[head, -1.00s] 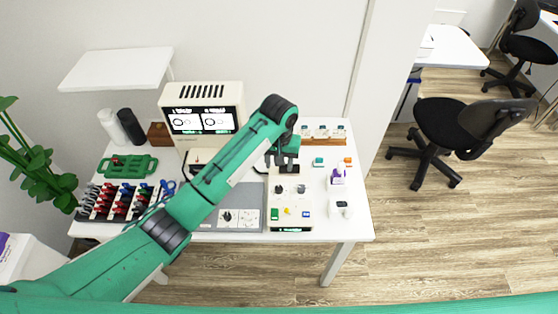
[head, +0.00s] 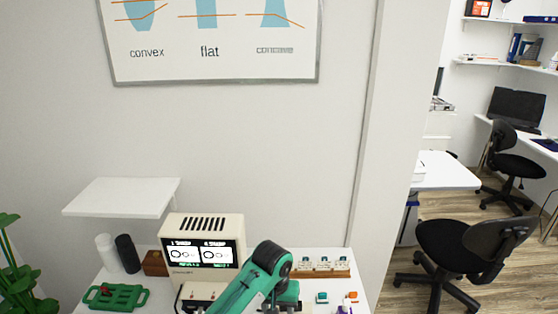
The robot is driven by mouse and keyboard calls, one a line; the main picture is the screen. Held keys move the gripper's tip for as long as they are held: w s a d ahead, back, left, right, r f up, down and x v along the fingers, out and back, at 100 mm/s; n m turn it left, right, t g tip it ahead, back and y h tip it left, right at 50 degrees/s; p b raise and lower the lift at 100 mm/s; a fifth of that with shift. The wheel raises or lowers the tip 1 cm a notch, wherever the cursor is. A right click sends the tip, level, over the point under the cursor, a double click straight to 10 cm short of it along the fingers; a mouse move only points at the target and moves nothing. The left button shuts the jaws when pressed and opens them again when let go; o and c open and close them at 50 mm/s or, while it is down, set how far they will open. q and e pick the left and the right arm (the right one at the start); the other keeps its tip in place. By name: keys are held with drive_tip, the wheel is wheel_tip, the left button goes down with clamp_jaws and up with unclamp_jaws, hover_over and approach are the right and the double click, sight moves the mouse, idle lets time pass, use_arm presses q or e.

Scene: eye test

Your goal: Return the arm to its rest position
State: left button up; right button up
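My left arm (head: 248,287) comes up from the bottom edge of the head view, its green links bent over the table. Its dark wrist joint (head: 272,256) stands in front of the right side of the cream machine. My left gripper (head: 284,304) hangs below it at the bottom edge, near the right part of the table. Its fingertips are cut off or too small to tell open from shut. My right gripper is not in view.
The cream machine (head: 203,223) with two lit dials stands on the white table (head: 345,267). A wooden rack (head: 320,274) stands right of the arm. A green tray (head: 120,297), dark cylinder (head: 127,254) and white cylinder (head: 106,252) are at left. A white shelf (head: 122,196) hangs above.

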use_arm(q)
drive_tip(key=s+a+f+t+h, duration=0.1)
drive_tip(key=s+a+f, duration=0.2)
drive_tip(key=s+a, duration=0.65)
drive_tip(key=s+a+f+t, duration=0.1)
drive_tip(key=s+a+f, duration=0.35)
drive_tip(key=s, duration=0.75)
drive_tip(key=s+a+r+t+y, duration=0.1)
drive_tip(key=s+a+r+y, duration=0.1)
drive_tip(key=s+a+r, duration=0.5)
wheel_tip(320, 180, down, 34)
drive_tip(key=s+a+g+b, duration=0.1)
drive_tip(key=s+a, duration=0.1)
drive_tip(key=s+a+f+g+b, duration=0.1)
drive_tip(key=s+a+f, duration=0.2)
drive_tip(key=s+f, duration=1.6)
drive_tip(key=shift+f, duration=0.9)
